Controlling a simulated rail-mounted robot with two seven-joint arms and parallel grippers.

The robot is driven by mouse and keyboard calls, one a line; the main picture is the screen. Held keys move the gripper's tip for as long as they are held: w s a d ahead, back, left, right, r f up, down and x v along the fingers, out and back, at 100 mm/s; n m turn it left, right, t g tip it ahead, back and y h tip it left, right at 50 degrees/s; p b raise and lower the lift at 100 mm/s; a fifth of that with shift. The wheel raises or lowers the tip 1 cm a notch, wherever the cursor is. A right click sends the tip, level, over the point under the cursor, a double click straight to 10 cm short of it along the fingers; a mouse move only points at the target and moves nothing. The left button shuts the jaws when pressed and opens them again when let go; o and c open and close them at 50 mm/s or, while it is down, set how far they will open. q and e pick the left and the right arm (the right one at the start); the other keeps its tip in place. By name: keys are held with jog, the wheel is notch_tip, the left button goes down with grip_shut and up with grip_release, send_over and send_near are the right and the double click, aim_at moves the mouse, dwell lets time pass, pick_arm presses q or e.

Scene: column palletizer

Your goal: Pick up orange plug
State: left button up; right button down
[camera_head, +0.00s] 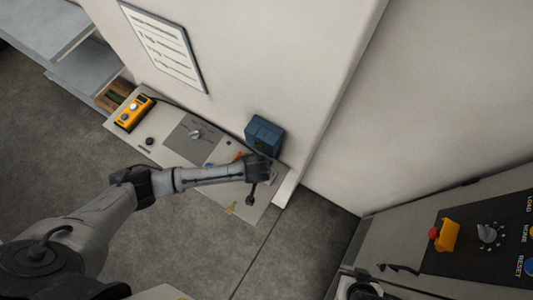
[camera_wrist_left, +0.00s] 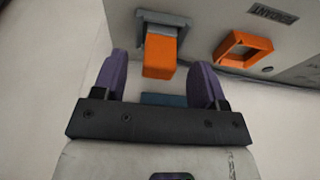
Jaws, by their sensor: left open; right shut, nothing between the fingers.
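In the left wrist view an orange plug (camera_wrist_left: 160,56) sits in a grey socket on a light panel. My left gripper (camera_wrist_left: 163,75) is open, with its purple fingers on either side of the plug and a gap at each side. In the head view my left gripper (camera_head: 260,172) is over the right end of the grey panel, its fingers hard to make out. A small orange part (camera_head: 240,156) shows just beside it. My right gripper (camera_head: 400,268) is small and dark at the lower right, shut and empty, away from the plug.
An orange square frame (camera_wrist_left: 243,49) is right of the plug, beside a small label. On the grey panel (camera_head: 170,158) are a yellow device (camera_head: 134,112) and knobs. A blue box (camera_head: 264,136) stands by the wall. A control panel (camera_head: 487,235) is at the right.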

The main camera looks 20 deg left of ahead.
pick_arm(q)
jog(key=shift+w, duration=0.45)
jog(key=shift+f, duration=0.6)
jog(key=c, duration=1)
